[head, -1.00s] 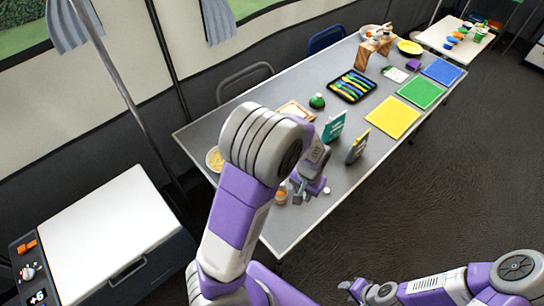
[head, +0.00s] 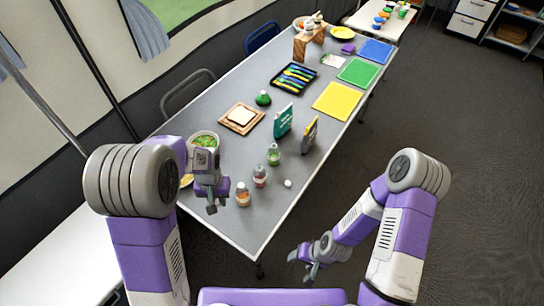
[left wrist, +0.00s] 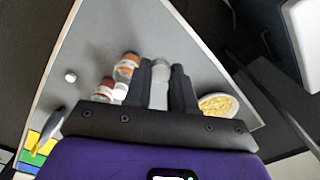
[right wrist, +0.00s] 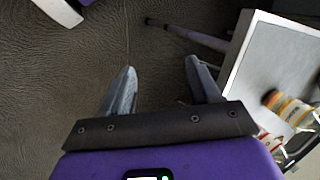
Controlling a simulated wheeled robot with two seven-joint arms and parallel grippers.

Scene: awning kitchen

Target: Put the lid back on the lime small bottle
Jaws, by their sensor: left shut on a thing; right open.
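A small bottle with green contents (head: 273,155), which looks like the lime one, stands upright near the table's front edge; its top is too small to make out. A small white round thing (head: 288,183), possibly a lid, lies on the table in front of it and shows in the left wrist view (left wrist: 70,76). My left gripper (head: 215,206) is above the table's near end, left of the bottles. It is shut on a pale grey thing (left wrist: 159,82), partly hidden by the fingers. My right gripper (head: 309,262) is open and empty beyond the front edge (right wrist: 160,78).
A red-brown-topped bottle (head: 260,176) and an orange bottle (head: 243,194) stand between my left gripper and the green bottle. A yellow-filled bowl (left wrist: 217,105) is beside my left gripper. Teal (head: 284,121) and grey-yellow (head: 309,135) boxes stand behind the green bottle. The front right tabletop is clear.

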